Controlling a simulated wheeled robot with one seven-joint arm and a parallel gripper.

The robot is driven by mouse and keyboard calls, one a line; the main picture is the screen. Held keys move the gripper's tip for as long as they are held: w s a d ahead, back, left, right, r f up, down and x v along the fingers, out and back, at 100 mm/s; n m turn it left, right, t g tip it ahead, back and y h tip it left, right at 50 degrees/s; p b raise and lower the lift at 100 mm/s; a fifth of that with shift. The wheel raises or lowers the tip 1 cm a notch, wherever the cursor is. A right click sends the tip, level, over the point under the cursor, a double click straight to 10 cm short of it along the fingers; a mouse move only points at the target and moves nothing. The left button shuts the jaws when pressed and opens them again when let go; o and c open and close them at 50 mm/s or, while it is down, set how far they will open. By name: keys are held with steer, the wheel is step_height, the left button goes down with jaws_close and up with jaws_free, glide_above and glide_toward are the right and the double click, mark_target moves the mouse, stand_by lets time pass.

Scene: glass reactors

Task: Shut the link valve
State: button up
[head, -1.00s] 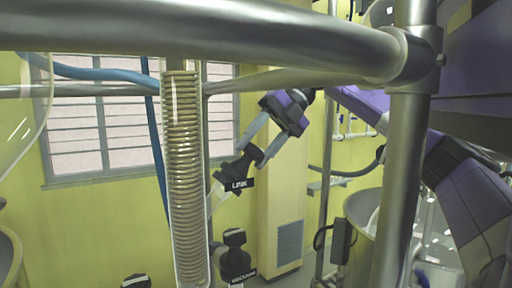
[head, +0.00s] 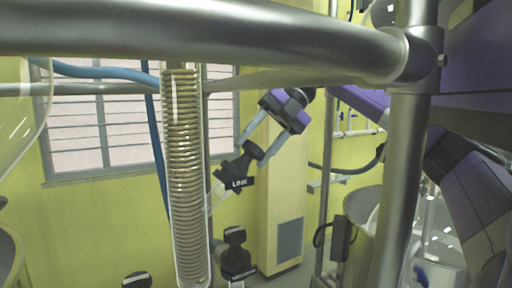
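The link valve (head: 236,174) is a black valve with a white LINK label, in the middle of the head view, right of the coiled glass condenser. Its black handle stands tilted up to the right. My gripper (head: 253,149) comes down from the upper right, with its two grey fingers apart on either side of the handle's upper end. Whether the fingers touch the handle cannot be made out. The valve's connection behind the condenser is partly hidden.
A glass coil condenser (head: 184,180) stands close left of the valve. A second black valve (head: 236,255) is below. A thick metal rail (head: 200,30) crosses the top, and a metal post (head: 402,170) stands right, in front of my arm. A blue hose (head: 155,130) hangs at left.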

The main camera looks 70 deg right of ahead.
steer(key=o, duration=0.3)
steer(key=shift+f+n, duration=0.1)
steer(key=shift+n, duration=0.2)
